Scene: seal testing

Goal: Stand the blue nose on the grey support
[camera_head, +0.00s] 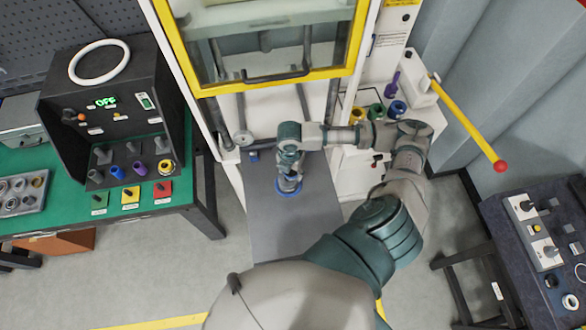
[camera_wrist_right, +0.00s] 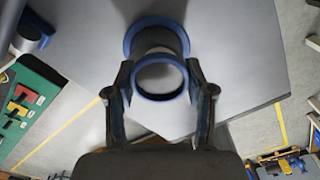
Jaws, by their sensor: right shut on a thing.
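The blue nose, a hollow round piece with a wide blue flange and a smaller blue rim, shows in the right wrist view (camera_wrist_right: 160,96) between the two fingers. In the head view its blue flange (camera_head: 287,194) shows below my right gripper (camera_head: 289,179). My right gripper is shut on the nose, with a finger on each side of its near rim (camera_wrist_right: 160,80). The nose is over the flat grey surface (camera_head: 262,225); I cannot tell whether the flange touches it. I cannot single out the grey support from that surface. My left gripper is not in view.
A yellow-framed window (camera_head: 265,82) stands behind the grey surface. A white shelf to the right holds coloured round pieces (camera_head: 397,109), near a yellow lever (camera_head: 470,125). A green table (camera_head: 75,215) with a dark panel box is at left. The grey surface's front is clear.

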